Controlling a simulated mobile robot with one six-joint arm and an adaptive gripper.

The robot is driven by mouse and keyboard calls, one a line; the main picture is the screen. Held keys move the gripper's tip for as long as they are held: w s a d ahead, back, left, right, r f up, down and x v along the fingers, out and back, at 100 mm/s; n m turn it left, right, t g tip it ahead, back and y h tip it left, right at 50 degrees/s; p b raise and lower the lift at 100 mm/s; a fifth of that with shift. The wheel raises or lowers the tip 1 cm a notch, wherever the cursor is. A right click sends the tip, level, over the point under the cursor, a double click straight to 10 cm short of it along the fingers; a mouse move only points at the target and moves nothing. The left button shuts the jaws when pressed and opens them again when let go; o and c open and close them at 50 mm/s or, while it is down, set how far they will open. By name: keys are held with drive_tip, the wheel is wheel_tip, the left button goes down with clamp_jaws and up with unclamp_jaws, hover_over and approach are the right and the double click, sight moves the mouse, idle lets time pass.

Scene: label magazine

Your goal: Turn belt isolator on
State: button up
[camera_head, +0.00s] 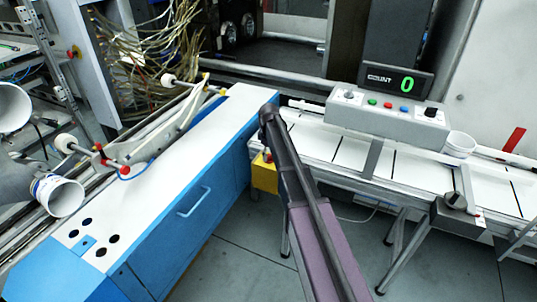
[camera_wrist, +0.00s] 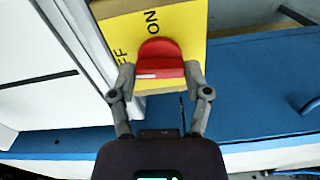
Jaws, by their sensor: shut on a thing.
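The belt isolator's red knob (camera_wrist: 160,55) stands on a yellow plate (camera_wrist: 188,22) in the wrist view. The plate bears the word ON above the knob and a partly hidden word ending in FF to its left. A short white mark shows on the knob's near face, left of its middle. My gripper (camera_wrist: 160,74) is shut on the red knob, with one finger on each side. In the head view the yellow isolator box (camera_head: 264,176) shows beside the end of the blue cabinet. My arm hides part of it, and my gripper cannot be made out there.
A blue cabinet with a white top (camera_head: 185,140) runs along the left.

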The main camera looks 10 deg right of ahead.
drive_tip(key=m, duration=0.8)
drive_tip(key=shift+m, duration=0.3)
drive_tip(key=m, duration=0.3)
drive_tip(key=shift+m, duration=0.3)
drive_tip(key=m, duration=0.4)
drive_tip(key=o, duration=1.2)
drive_tip(key=shift+c, duration=0.2)
drive_tip(key=shift+n, duration=0.3)
